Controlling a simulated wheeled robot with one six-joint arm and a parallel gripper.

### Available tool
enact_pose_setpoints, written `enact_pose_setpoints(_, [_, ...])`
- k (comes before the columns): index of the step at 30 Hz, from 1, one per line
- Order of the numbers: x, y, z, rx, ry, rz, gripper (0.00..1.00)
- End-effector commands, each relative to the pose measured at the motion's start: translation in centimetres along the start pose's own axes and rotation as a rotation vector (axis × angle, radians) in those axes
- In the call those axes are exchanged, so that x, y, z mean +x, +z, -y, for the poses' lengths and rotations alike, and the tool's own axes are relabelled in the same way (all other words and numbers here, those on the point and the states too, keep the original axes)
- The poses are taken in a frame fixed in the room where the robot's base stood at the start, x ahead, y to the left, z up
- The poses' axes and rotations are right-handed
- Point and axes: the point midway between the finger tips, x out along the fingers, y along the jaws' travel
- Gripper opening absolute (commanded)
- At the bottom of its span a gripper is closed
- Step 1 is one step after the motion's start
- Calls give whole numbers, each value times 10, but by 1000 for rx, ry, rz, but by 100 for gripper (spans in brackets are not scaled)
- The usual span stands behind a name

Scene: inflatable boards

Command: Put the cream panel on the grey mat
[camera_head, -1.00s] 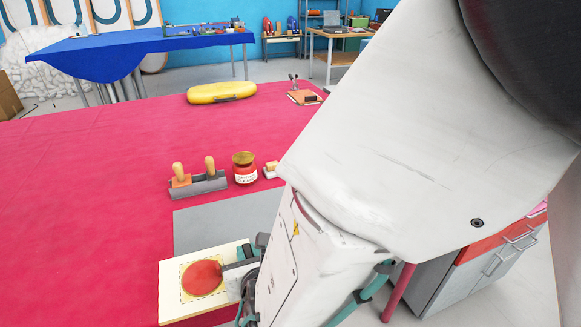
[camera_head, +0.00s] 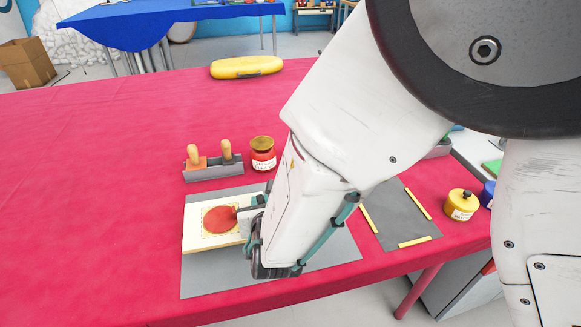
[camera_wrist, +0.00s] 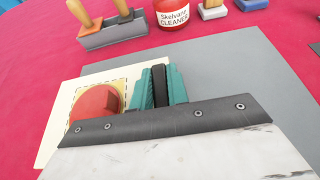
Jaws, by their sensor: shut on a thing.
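The cream panel (camera_head: 196,236) is a flat board with a red disc inside a dashed outline. It lies flat over the left part of the grey mat (camera_head: 215,284), and its left edge is near the mat's left edge. My gripper (camera_head: 247,219) is shut on the panel's right side. My wrist hides the panel's right end.
A holder with wooden-handled tools (camera_head: 213,170) and a red jar (camera_head: 263,154) stand behind the mat. A second grey mat (camera_head: 398,222) with yellow strips and a yellow jar (camera_head: 461,204) are at right. A yellow case (camera_head: 246,67) lies far back. The red table (camera_head: 110,190) is clear at left.

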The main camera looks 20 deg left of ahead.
Motion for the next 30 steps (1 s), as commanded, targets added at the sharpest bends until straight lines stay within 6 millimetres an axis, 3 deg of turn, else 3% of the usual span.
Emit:
enact_pose_setpoints(6, [9, -25, -1, -3, 2, -2, 0])
enact_pose_setpoints(17, [11, -29, -1, -1, 2, -1, 0])
enact_pose_setpoints(18, [11, -29, -1, -2, 2, -2, 22])
enact_pose_setpoints(20, [11, -29, -1, -1, 2, -2, 38])
enact_pose_setpoints(30, [9, -26, -1, -1, 2, 0, 38])
